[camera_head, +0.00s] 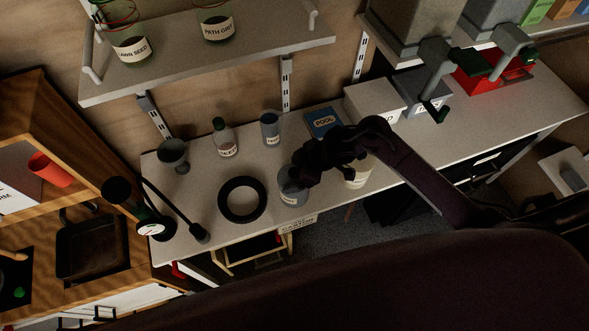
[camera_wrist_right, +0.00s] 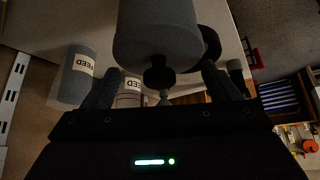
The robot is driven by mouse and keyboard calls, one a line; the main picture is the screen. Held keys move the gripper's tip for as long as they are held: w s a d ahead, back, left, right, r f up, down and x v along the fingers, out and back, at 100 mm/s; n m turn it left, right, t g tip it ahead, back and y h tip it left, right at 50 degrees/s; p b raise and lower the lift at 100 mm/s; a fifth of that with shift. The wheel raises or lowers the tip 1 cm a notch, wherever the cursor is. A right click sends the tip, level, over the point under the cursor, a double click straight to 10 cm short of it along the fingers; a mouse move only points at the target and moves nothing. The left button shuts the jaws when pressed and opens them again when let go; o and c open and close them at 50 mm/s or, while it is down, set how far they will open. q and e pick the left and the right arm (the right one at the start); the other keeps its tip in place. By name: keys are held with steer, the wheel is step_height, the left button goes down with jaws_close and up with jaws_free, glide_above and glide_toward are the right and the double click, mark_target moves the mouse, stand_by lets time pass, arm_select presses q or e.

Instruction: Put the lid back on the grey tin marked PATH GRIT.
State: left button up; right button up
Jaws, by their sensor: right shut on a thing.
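A grey tin (camera_head: 292,194) with a pale label stands near the front edge of the bench. The label's words are too small to read surely. My right gripper (camera_head: 307,175) is at the tin's top right side and partly covers it. In the right wrist view a large grey round body (camera_wrist_right: 155,30) lies between the fingers of my right gripper (camera_wrist_right: 160,72). A dark knob (camera_wrist_right: 158,76) on its end faces the camera. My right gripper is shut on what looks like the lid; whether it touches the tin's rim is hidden. My left gripper is not in view.
A black ring (camera_head: 223,201) lies left of the tin. A cream container (camera_head: 358,174) stands close right, behind my arm. A PATH GRIT jar (camera_head: 217,28) is on the shelf.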

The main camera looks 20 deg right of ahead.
stand_by(0.8)
stand_by(0.4)
steer(key=o, duration=0.9)
steer(key=shift+c, duration=0.2)
steer(key=shift+r+p, duration=3.55)
steer(key=shift+p, duration=0.5)
jaws_close()
